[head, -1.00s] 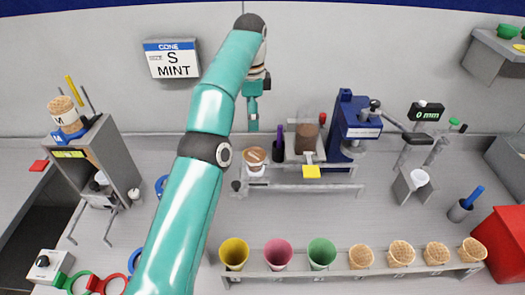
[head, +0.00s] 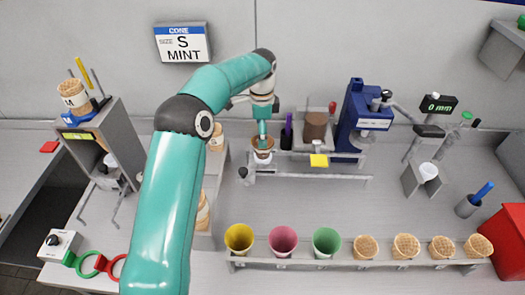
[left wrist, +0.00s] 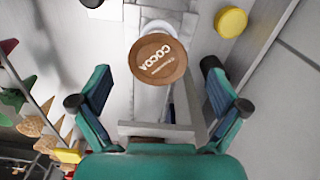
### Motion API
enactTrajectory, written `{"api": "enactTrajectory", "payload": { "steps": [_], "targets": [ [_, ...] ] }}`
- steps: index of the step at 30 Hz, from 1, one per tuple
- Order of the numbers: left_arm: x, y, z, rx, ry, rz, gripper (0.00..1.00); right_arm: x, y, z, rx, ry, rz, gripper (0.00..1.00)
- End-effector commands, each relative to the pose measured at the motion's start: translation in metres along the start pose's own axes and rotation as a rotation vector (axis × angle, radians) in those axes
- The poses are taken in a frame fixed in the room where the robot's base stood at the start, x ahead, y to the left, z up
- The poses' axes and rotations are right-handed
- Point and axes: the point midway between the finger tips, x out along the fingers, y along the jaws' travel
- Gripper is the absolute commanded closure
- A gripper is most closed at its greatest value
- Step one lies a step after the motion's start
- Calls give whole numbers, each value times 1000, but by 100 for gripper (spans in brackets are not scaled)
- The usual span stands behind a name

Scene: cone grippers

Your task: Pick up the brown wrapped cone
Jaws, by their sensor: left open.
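A cup-like piece with a round brown top and pale lower part (head: 263,157) stands at the left end of the metal rack in the head view. In the left wrist view its brown top (left wrist: 158,58) reads COCOA, with a white part behind it. I cannot tell for sure whether this is the brown wrapped cone. My left gripper (head: 263,138) is above it in the head view, partly overlapping it. In the left wrist view my left gripper (left wrist: 157,88) has its fingers spread, with the brown top between and beyond them; no grip shows. My right gripper is out of view.
A front rack (head: 300,263) holds yellow, pink and green cones and several waffle cones. A brown block (head: 316,126) and blue machine (head: 360,118) stand right of my gripper. A wall sign (head: 183,43) reads CONE, S, MINT. More cones (head: 202,212) show beside my arm.

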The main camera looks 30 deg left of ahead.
Motion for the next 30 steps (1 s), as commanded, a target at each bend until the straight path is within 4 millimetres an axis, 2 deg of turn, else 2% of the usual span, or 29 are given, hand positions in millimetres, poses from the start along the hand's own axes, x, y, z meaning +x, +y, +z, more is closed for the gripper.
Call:
{"api": "enactTrajectory", "payload": {
  "steps": [6, 9, 12, 22, 23, 30],
  "targets": [
    [18, 2, -2, 0, -2, 3, 1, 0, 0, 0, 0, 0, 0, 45],
    [35, 2, -4, 0, -2, 3, 1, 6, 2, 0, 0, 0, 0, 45],
    [49, 2, -4, 0, 0, 0, 1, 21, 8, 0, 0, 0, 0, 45],
    [52, 2, -4, 0, 0, 0, 1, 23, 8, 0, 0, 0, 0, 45],
    [52, 2, -4, 0, 0, 0, 3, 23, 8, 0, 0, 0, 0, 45],
    [52, 2, -4, 0, 0, 0, 43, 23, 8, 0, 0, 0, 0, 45]
  ]
}}
